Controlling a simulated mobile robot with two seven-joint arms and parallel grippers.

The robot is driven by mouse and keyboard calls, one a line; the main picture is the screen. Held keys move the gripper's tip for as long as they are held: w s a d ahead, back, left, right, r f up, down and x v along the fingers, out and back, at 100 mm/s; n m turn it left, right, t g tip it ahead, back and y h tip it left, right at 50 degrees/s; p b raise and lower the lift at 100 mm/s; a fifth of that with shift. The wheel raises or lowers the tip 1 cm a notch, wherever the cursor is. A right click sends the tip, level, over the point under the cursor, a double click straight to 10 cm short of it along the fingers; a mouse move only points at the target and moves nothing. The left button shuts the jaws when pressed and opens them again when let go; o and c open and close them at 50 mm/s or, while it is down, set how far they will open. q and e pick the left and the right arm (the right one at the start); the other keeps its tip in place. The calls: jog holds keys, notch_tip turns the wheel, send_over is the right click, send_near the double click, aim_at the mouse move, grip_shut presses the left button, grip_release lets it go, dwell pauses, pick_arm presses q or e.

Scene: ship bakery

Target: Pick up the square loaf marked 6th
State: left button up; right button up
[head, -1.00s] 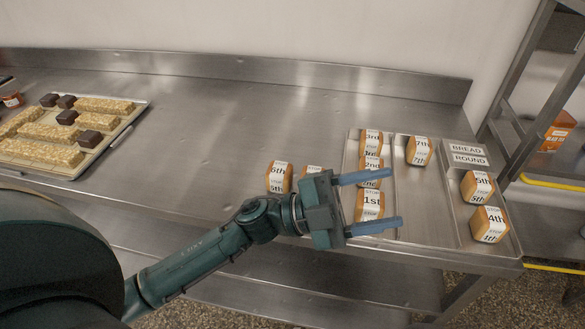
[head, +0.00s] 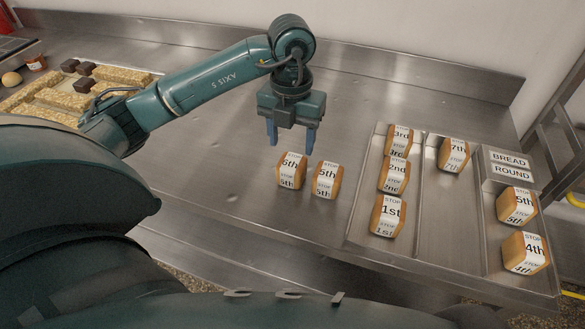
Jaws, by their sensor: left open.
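Two square loaves with white labels stand side by side on the bare steel counter. The left loaf (head: 291,171) seems to read 6th. The label of the right loaf (head: 327,180) is close to it and could be 5th or 6th; I cannot tell for sure. My left gripper (head: 291,147) points down with its fingers apart and empty, just behind and above the left loaf in the picture. It does not hold either loaf. My right gripper is not in view.
The compartmented tray (head: 437,235) to the right holds loaves marked 1st (head: 388,216), 2nd (head: 394,176), 3rd (head: 398,141), 7th (head: 453,155), 5th (head: 516,205) and 4th (head: 525,252). A pastry tray (head: 150,78) lies at the left. The counter between is clear.

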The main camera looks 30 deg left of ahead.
aim_at(292, 161)
pick_arm(q)
jog(key=f, duration=0.4)
jog(key=f+p, duration=0.1)
jog(key=f, duration=0.3)
jog(key=shift+s+d, duration=0.15)
jog(key=shift+s, duration=0.05)
jog(key=c, duration=0.6)
jog(key=shift+c, duration=0.2)
